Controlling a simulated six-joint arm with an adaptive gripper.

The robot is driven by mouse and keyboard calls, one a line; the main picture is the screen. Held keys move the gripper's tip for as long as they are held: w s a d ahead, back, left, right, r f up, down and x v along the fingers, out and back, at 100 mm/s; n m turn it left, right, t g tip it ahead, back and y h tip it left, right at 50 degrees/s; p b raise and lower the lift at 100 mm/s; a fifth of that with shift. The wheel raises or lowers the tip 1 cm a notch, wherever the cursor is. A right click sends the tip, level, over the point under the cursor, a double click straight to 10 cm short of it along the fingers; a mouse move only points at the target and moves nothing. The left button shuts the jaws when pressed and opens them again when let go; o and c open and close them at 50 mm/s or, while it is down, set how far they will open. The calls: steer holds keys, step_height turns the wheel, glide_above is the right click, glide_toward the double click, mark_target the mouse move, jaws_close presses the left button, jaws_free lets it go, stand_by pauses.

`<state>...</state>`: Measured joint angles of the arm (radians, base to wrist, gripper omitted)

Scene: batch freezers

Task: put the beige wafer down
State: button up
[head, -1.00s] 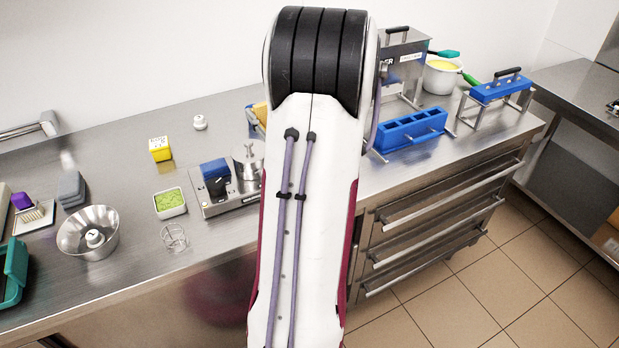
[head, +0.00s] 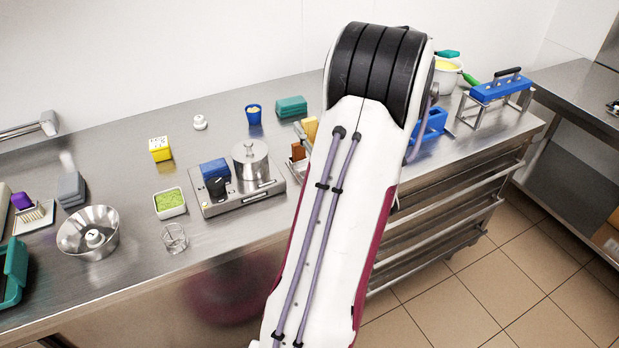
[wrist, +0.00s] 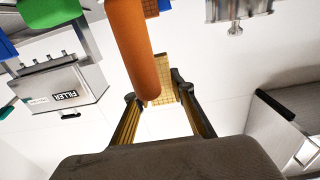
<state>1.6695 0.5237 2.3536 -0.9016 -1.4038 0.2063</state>
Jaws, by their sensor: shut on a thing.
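The beige wafer (wrist: 163,92), a thin plate with a grid pattern, shows in the wrist view between my fingertips. My gripper (wrist: 155,88) is shut on it. An orange cylinder (wrist: 132,48) crosses the view in front of part of the wafer and hides some of it. In the head view my arm hides my gripper and the held wafer. I cannot tell what surface lies under the wafer.
In the head view, a rack with a beige piece (head: 311,128) and a brown piece (head: 298,150) stands left of my arm. A blue mould (head: 432,128) is partly behind my arm. A silver filler machine (wrist: 62,90) shows in the wrist view.

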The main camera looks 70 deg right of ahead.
steer(key=shift+f, duration=0.75)
steer(key=shift+f, duration=2.9)
steer(key=shift+f, duration=0.1)
steer(key=shift+f, duration=1.8)
steer(key=shift+f, duration=0.15)
steer(key=o, duration=0.8)
steer(key=shift+o, duration=0.2)
steer(key=shift+a, duration=0.1)
